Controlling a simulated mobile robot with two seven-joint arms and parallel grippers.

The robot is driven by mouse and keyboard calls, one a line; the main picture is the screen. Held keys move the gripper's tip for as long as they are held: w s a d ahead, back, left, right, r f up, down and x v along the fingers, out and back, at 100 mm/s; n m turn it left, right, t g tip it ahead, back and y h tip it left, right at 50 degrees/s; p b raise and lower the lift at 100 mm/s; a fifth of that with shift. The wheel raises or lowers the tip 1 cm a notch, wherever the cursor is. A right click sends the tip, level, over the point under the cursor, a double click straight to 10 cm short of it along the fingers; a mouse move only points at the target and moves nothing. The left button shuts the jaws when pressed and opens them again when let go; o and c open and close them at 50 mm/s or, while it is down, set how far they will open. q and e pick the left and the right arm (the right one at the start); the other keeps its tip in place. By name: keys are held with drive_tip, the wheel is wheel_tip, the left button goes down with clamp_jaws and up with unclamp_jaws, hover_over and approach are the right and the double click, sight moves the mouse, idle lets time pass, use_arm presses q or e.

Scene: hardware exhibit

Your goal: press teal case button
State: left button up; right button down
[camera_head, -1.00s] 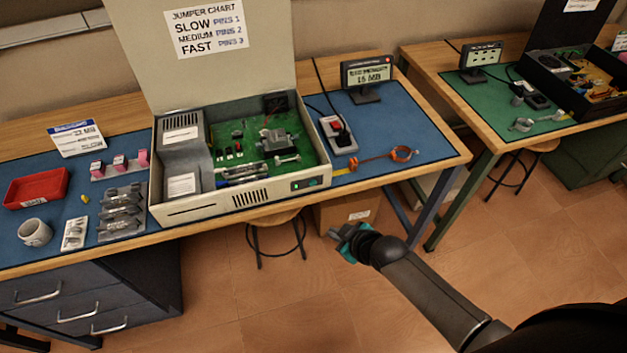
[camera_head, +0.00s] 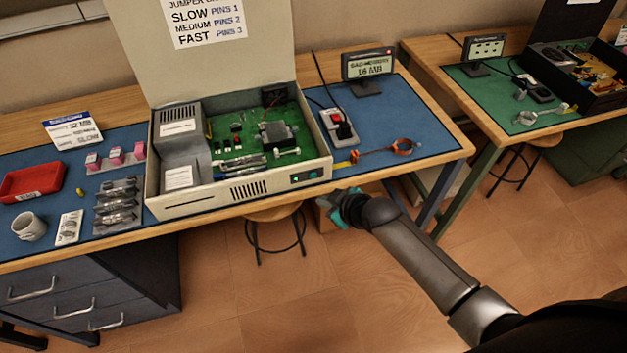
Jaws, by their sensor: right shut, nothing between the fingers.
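The beige computer case (camera_head: 240,195) stands open on the blue-matted bench, its lid raised behind it and a green board inside. A teal button (camera_head: 312,174) sits in a dark panel at the right end of its front face. My right gripper (camera_head: 327,205) is shut and empty, in front of the bench edge, a little below and to the right of the button in the picture. It looks apart from the case. My left gripper is not in view.
A power strip with a red switch (camera_head: 344,128), an orange wrist strap (camera_head: 402,146) and a small display (camera_head: 368,68) are right of the case.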

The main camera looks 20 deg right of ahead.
sight(309, 180)
drive_tip(key=shift+w+b, duration=0.9)
drive_tip(key=shift+w, duration=1.4)
drive_tip(key=shift+w, duration=0.1)
drive_tip(key=shift+w, duration=0.3)
drive_tip(key=shift+w, duration=0.45)
idle(0.8)
drive_tip(key=shift+s, duration=0.15)
drive_tip(key=shift+s+p, duration=0.55)
drive_tip(key=shift+s, duration=0.2)
